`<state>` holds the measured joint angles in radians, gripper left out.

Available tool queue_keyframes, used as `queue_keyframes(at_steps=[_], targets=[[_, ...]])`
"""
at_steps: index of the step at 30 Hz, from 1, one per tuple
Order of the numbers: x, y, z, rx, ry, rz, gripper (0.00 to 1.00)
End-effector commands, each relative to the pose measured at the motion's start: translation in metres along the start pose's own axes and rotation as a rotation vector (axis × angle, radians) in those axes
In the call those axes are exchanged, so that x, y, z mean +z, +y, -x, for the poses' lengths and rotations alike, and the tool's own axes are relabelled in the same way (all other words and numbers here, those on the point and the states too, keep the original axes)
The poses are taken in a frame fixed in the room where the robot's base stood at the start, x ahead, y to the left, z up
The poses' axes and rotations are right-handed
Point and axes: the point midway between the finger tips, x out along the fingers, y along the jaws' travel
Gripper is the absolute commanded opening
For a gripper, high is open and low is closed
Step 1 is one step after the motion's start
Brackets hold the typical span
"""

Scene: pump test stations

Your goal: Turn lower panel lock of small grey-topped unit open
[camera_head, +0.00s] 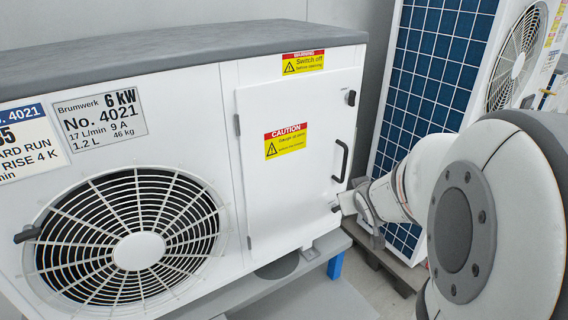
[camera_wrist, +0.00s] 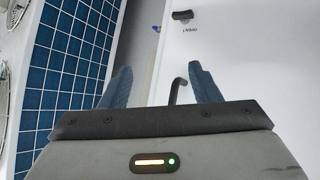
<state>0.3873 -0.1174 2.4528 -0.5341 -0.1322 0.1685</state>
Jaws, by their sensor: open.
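The small grey-topped unit (camera_head: 180,85) is white, with a closed side panel (camera_head: 290,165). The lower panel lock is a small dark knob (camera_head: 335,209) near the panel's lower right corner, partly crowded by my gripper (camera_head: 352,206). In the wrist view the scene looks upside down. A dark lock knob (camera_wrist: 182,15) lies crosswise at the top, beside an inverted label that seems to read OPEN. My gripper's blue-grey fingers (camera_wrist: 159,75) are open and empty, apart from the knob. The dark panel handle (camera_wrist: 177,90) shows between them; contact cannot be told.
The upper lock (camera_head: 351,98) and the handle (camera_head: 341,160) are higher on the same panel. A fan grille (camera_head: 130,240) is left of the panel. A blue-tiled panel (camera_head: 425,75) of a taller unit stands close on the right. A grey stand (camera_head: 310,295) is below.

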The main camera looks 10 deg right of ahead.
Motion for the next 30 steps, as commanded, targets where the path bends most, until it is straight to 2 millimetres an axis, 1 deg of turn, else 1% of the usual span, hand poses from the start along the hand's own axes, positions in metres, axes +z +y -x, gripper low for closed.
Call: queue_keyframes(at_steps=[1, 3, 6, 9, 13, 16, 19, 23, 26, 30], targets=[[0.018, 0.003, -0.029, -0.024, 0.054, 0.021, 0.56], [0.024, 0.008, -0.052, -0.055, 0.153, 0.034, 0.56], [0.037, 0.011, -0.078, -0.129, 0.290, 0.042, 0.56], [0.054, 0.010, -0.095, -0.228, 0.418, 0.030, 0.56], [0.077, 0.007, -0.101, -0.359, 0.556, -0.007, 0.56], [0.090, 0.005, -0.098, -0.440, 0.635, -0.040, 0.56], [0.097, 0.005, -0.094, -0.495, 0.685, -0.065, 0.56], [0.097, 0.003, -0.092, -0.526, 0.714, -0.076, 0.56], [0.090, -0.003, -0.099, -0.530, 0.717, -0.077, 0.56], [0.075, -0.013, -0.114, -0.532, 0.716, -0.076, 0.56]])
